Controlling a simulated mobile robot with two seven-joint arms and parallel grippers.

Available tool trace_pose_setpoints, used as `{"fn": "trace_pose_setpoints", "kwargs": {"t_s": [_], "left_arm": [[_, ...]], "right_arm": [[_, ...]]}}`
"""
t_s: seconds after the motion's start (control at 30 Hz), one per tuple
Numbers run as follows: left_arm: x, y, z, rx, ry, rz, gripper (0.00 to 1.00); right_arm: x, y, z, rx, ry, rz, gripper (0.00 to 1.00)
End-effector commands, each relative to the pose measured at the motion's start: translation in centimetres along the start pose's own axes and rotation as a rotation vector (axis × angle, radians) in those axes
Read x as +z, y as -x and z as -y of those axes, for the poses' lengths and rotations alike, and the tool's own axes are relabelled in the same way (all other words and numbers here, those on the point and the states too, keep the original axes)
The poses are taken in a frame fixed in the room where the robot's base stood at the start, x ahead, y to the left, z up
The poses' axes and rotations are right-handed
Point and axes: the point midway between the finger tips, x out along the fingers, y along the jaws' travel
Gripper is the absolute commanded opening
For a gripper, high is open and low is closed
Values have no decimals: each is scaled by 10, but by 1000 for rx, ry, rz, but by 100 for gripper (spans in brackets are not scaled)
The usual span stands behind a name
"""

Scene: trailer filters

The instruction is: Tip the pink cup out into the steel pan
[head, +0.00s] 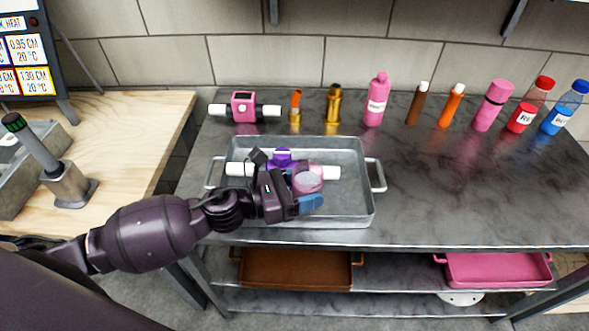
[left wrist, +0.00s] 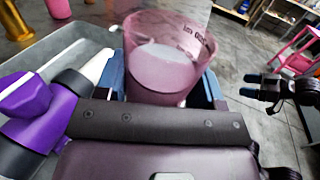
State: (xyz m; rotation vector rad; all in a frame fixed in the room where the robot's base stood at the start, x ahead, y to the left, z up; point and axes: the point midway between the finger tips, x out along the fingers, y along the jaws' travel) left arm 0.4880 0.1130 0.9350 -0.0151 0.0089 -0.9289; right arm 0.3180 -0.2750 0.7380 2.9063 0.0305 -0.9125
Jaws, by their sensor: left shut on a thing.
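The pink cup (head: 308,178) is see-through, with graduation marks near its rim in the left wrist view (left wrist: 170,75). It holds something pale inside and looks roughly upright. My left gripper (head: 308,203) is shut on the cup, its blue fingertips at the cup's sides, over the steel pan (head: 355,205). The pan is a grey rectangular tray with side handles on the metal table. A purple and white fitting (head: 283,157) lies in the pan behind the gripper, partly hidden. My right gripper (left wrist: 255,86) shows small at the right of the left wrist view, apart from the cup.
A pink and white fitting (head: 243,107), brass fittings (head: 333,105), a pink bottle (head: 376,100) and several other bottles stand along the table's back. The table (head: 450,190) right of the pan is clear. A brown tray (head: 297,270) and a pink tray (head: 495,271) sit below.

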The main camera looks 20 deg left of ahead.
Motion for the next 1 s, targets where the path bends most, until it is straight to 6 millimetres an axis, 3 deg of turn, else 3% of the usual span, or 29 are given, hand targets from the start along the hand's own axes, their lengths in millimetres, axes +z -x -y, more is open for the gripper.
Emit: {"fn": "trace_pose_setpoints", "kwargs": {"t_s": [0.4,1.0], "left_arm": [[-10,5,5,-144,0,-1,34],[-8,5,3,-151,43,-6,34]], "right_arm": [[-4,2,0,1,-3,-7,71],[-9,4,0,2,-3,-12,71]]}}
